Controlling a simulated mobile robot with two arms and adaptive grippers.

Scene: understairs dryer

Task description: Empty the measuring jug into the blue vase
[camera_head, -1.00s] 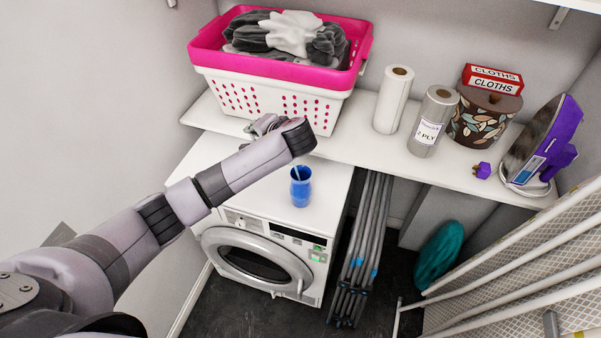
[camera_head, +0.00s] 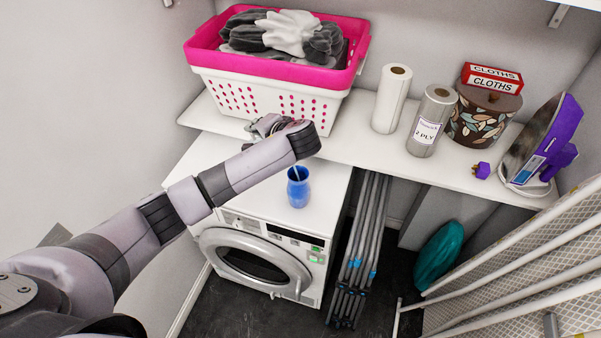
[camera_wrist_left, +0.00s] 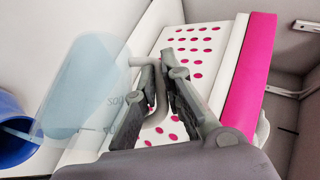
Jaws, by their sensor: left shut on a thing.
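The blue vase (camera_head: 298,188) stands upright on top of the white dryer. It also shows at the lower left edge of the left wrist view (camera_wrist_left: 10,145). My left gripper (camera_wrist_left: 158,78) is shut on the handle of the clear measuring jug (camera_wrist_left: 85,90). The jug is tilted, with pale blue liquid in it, and its lower left end is over the vase. A thin pale streak runs from there into the vase mouth. In the head view my forearm mostly hides the left gripper (camera_head: 268,125) and the jug. My right gripper is not in view.
A pink and white laundry basket (camera_head: 270,95) stands on the shelf behind the gripper. Paper rolls (camera_head: 391,98), a patterned pot (camera_head: 484,118) and an iron (camera_head: 540,140) stand further right. Folded grey poles (camera_head: 362,250) lean beside the dryer (camera_head: 262,245).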

